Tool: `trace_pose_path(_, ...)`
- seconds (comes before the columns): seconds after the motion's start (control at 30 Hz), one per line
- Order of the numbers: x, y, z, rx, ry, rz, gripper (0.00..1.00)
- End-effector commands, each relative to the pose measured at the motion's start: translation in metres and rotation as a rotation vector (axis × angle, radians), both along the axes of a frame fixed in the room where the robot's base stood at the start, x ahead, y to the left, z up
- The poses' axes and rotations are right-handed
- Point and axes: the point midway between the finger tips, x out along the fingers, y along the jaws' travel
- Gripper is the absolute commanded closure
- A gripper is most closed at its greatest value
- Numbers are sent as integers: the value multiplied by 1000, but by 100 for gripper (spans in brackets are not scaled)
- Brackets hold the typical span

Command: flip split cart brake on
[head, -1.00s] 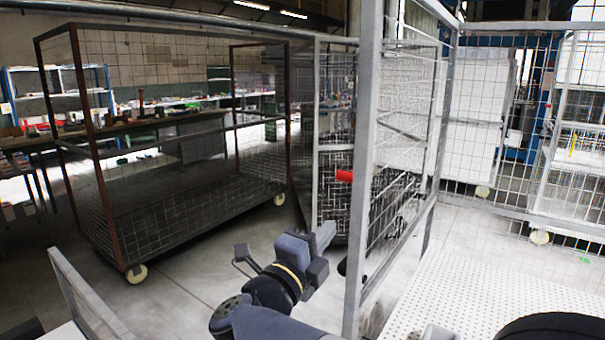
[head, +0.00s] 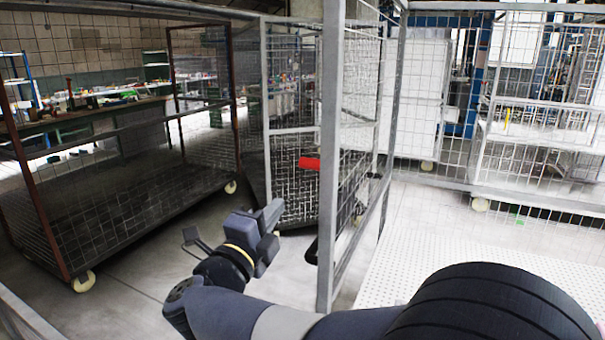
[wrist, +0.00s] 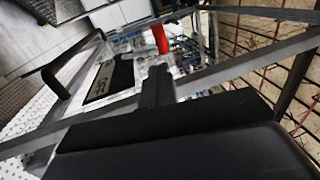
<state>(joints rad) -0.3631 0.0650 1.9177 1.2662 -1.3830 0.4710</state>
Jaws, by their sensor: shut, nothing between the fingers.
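A grey mesh cart (head: 332,200) stands in the middle of the head view, with its near upright post close to my arm. A red handle-like part (head: 309,162) shows on its mesh side; it also shows in the wrist view (wrist: 160,39). I cannot tell for sure whether it is the brake. A black curved handle (head: 312,250) sits low beside the near post, and shows at the left in the wrist view (wrist: 62,75). My gripper (head: 274,212) is shut and empty, left of the near post, below and left of the red part, apparently touching neither.
A brown-framed mesh cart (head: 120,205) on casters stands at the left. A white perforated surface (head: 420,245) lies at the right, with mesh fencing behind. Bare floor (head: 145,270) lies between the brown cart and my arm. In the wrist view, grey bars (wrist: 250,65) pass close to my gripper.

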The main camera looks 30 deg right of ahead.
Motion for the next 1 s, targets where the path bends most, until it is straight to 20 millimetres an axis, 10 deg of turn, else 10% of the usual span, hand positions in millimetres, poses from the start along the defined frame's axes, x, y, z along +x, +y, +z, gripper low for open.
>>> trace_pose_path(0.6,62,-80,23,0,3,-4,100)
trace_pose_path(1.0,77,-100,25,0,0,1,100)
